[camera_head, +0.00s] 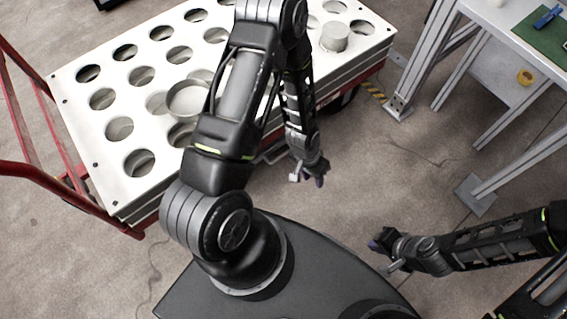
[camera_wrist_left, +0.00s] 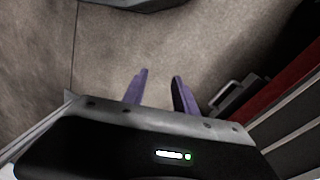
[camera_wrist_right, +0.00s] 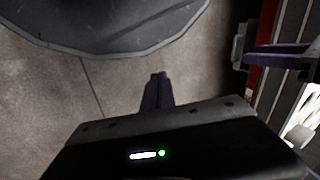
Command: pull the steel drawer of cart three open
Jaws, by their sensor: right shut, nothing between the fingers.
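The cart (camera_head: 150,75) has a white top full of round holes and a red frame, at the upper left of the head view. A grey handle (camera_wrist_left: 226,94) on a dark front, apparently the steel drawer's, stands beside the cart's red edge in the left wrist view. It also shows in the right wrist view (camera_wrist_right: 240,45). My left gripper (camera_head: 316,180) is open and empty beside the cart, with its fingers (camera_wrist_left: 160,80) left of the handle and apart from it. My right gripper (camera_head: 374,243) is shut and empty over bare floor. How far the drawer is out cannot be told.
A round tin (camera_head: 187,99) and a smaller cylinder (camera_head: 335,36) sit in the cart's holes. A metal-framed table (camera_head: 500,30) with a green mat (camera_head: 548,38) stands at the upper right. Bare floor (camera_head: 400,150) lies between cart and table.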

